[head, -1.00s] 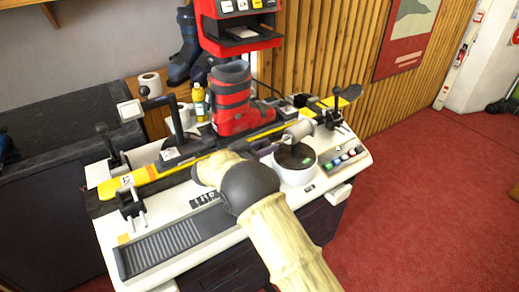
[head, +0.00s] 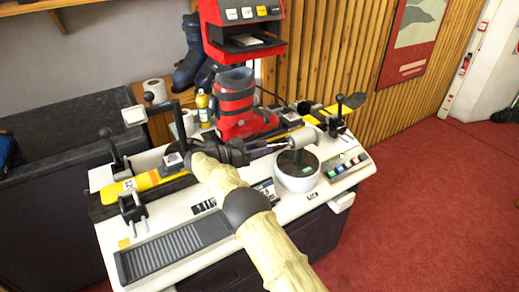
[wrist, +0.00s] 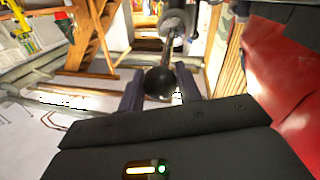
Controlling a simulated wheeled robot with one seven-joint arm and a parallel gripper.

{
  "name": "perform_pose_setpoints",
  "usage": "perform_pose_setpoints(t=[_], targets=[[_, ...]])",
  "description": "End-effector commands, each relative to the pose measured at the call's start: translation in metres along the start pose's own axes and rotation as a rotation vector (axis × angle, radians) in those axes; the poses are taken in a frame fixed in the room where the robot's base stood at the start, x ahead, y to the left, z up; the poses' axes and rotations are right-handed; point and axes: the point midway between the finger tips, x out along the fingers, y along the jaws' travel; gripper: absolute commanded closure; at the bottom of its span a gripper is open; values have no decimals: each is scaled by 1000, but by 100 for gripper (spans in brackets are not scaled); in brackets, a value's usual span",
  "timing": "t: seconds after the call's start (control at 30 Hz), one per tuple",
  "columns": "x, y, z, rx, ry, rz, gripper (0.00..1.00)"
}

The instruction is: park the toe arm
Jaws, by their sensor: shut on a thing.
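A grey cylinder (head: 302,138) sits above a round white pedestal (head: 297,180) at the right of the bench; I take it for the toe arm's head. A thin rod runs left from it toward my gripper (head: 262,149). In the wrist view a black ball knob (wrist: 158,82) sits between the two fingers of my gripper (wrist: 158,92), which is shut on it. The rod (wrist: 168,52) leads from the knob to the grey cylinder (wrist: 177,22). In the head view the knob is too small to make out.
A red and grey boot (head: 234,100) stands upright just behind my gripper and is close on the right in the wrist view (wrist: 285,80). A yellow ski (head: 150,181) lies along the bench with clamps at both ends. Buttons (head: 345,164) sit at front right.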

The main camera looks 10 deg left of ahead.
Motion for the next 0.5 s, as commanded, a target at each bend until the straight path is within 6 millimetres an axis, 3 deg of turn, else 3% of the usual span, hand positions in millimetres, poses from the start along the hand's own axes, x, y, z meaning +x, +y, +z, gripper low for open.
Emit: perform_pose_setpoints(t=[0.5], targets=[[2,-2,-7,10,4,7,100]])
